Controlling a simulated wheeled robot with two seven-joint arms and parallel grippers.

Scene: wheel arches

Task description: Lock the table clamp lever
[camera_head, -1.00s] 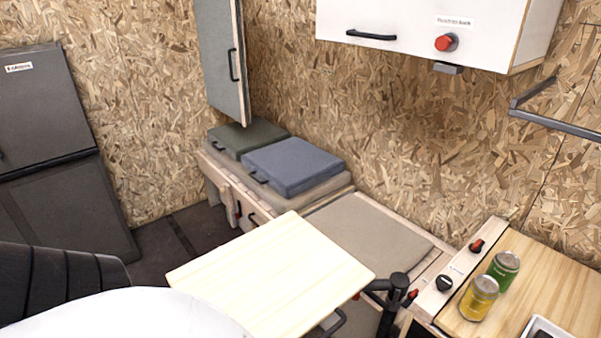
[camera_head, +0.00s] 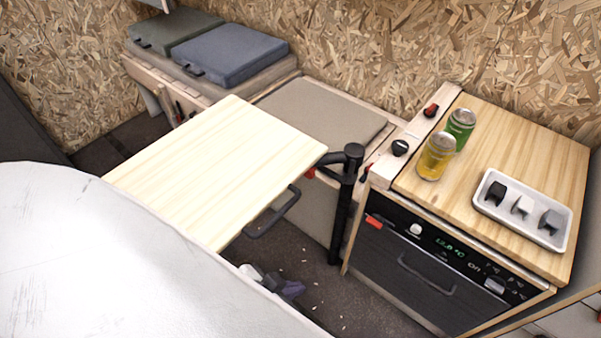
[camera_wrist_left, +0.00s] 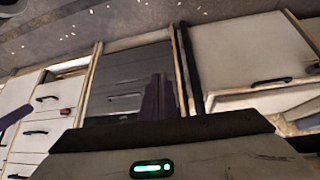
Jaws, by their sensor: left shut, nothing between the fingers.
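The table (camera_head: 225,165) has a pale wood top, carried at its right corner by a black post (camera_head: 341,215) with a black clamp joint (camera_head: 352,153). A small red part (camera_head: 310,172) shows under the tabletop edge beside this joint. Another red lever (camera_head: 367,171) sits just right of the post; I cannot tell which is the clamp lever. My left gripper (camera_head: 291,290) is low over the floor, below and left of the post, partly hidden by my white body. It is shut and empty; its purple fingers (camera_wrist_left: 158,96) show in the left wrist view.
A black loop handle (camera_head: 272,213) hangs under the tabletop. To the right stands a cabinet with a dark appliance front (camera_head: 430,270), yellow can (camera_head: 436,157), green can (camera_head: 460,128) and white tray (camera_head: 522,232). A purple part (camera_wrist_left: 14,118) at the wrist view's left edge is unclear.

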